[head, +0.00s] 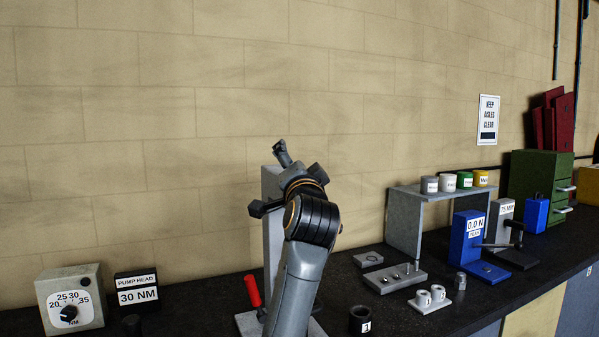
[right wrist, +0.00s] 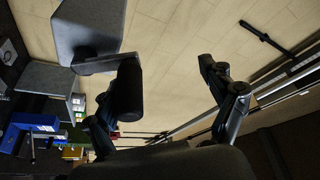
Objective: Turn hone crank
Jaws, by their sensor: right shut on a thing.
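The hone is a grey upright block on a base; its column (head: 271,225) shows in the head view, partly behind my right arm. In the right wrist view the hone's grey block (right wrist: 88,28) is at the upper left. A short crank arm (right wrist: 95,66) leads from it to a black crank handle (right wrist: 128,92). In the head view my right gripper (head: 276,180) is at the column's top. My left gripper is not in view.
A dial box (head: 70,298) and a pump head sign (head: 137,291) stand at the left. A red-handled tool (head: 252,290) is beside the column. A grey shelf (head: 436,191) with several cups, a blue gauge (head: 467,240) and small parts stand at the right.

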